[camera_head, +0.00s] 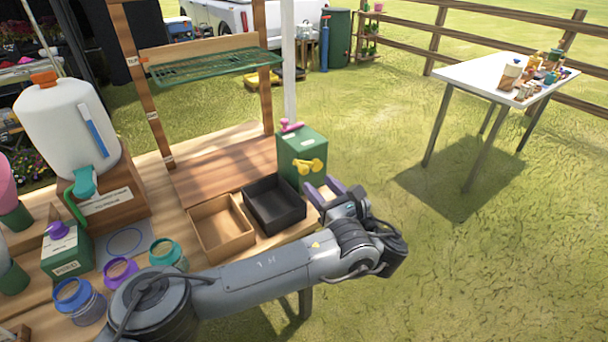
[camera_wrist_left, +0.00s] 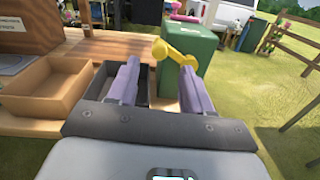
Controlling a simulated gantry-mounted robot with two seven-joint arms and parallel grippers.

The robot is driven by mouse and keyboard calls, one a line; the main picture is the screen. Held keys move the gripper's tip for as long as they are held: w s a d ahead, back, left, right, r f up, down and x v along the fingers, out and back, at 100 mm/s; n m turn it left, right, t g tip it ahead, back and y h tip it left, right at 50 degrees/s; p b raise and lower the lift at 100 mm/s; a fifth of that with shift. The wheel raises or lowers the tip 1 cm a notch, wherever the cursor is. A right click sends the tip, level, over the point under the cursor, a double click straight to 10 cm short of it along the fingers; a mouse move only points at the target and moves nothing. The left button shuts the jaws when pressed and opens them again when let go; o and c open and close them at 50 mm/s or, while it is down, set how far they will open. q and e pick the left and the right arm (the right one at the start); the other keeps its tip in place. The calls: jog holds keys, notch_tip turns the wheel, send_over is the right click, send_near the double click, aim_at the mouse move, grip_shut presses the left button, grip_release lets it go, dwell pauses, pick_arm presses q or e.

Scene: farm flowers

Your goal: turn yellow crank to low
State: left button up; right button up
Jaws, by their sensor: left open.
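The yellow crank (camera_head: 309,167) is on the front face of a green box (camera_head: 302,145) that stands at the right end of the wooden table. In the left wrist view the crank (camera_wrist_left: 172,51) shows as a yellow arm with rounded ends on the green box (camera_wrist_left: 188,60). My left gripper (camera_head: 322,189) is open and empty, just in front of and below the crank. In the left wrist view the fingertips of my left gripper (camera_wrist_left: 158,62) point toward the box, with the crank between and beyond them. I see no readable low mark. My right gripper is not in view.
A black tray (camera_head: 274,223) and a cardboard tray (camera_head: 249,239) sit left of the green box. A pink knob (camera_head: 290,125) is on the box top. A wooden rack with a green mesh shelf (camera_head: 205,66) stands behind. Open grass lies right of my arm.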

aim_at(305, 172)
pick_arm(q)
jog(key=b+x, duration=0.2)
jog(key=x, duration=0.6)
jog(key=shift+a, duration=0.1)
jog(key=shift+s, duration=0.1)
grip_shut()
jog(key=shift+f, duration=0.1)
